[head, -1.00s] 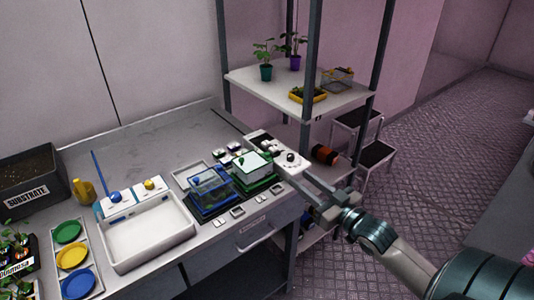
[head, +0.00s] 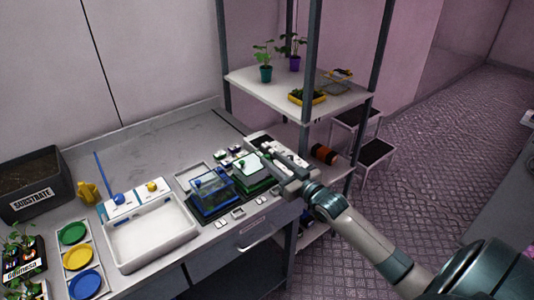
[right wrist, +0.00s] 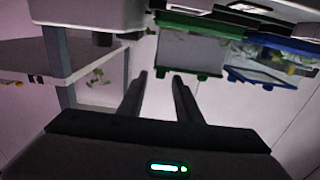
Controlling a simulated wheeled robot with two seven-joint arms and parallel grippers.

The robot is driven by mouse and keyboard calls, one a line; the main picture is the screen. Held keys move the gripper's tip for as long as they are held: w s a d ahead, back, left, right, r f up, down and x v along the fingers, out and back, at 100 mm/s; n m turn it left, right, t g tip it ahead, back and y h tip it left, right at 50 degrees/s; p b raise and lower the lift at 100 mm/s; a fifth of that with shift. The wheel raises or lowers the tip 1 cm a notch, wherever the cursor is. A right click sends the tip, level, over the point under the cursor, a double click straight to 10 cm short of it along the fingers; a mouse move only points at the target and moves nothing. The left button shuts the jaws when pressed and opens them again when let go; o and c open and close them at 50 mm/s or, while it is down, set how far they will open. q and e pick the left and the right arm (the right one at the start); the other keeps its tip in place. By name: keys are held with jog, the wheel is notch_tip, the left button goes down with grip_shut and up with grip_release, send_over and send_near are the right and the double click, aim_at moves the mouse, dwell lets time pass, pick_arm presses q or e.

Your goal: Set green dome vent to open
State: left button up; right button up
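The green dome (head: 250,180) is a clear-walled box with a green rim and base. It stands on the worktop, just right of the blue dome (head: 213,190). My right gripper (head: 272,160) is over the right part of the green dome and partly hides its top. In the right wrist view, which is upside down, the green dome (right wrist: 190,50) is ahead of the fingers. The two fingers (right wrist: 160,77) are apart with nothing between them. The setting of the green vent on top is too small and covered to tell. My left gripper is not in view.
The blue dome also shows in the right wrist view (right wrist: 262,75). A white basin (head: 150,240) stands to the left. A shelf rack (head: 335,107) with plants rises behind my right arm. Small controls line the worktop's front edge.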

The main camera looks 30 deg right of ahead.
aim_at(268, 157)
jog(key=shift+w+a+p, duration=0.15)
jog(key=shift+w+p, duration=0.15)
jog(key=shift+w, duration=1.6)
grip_shut()
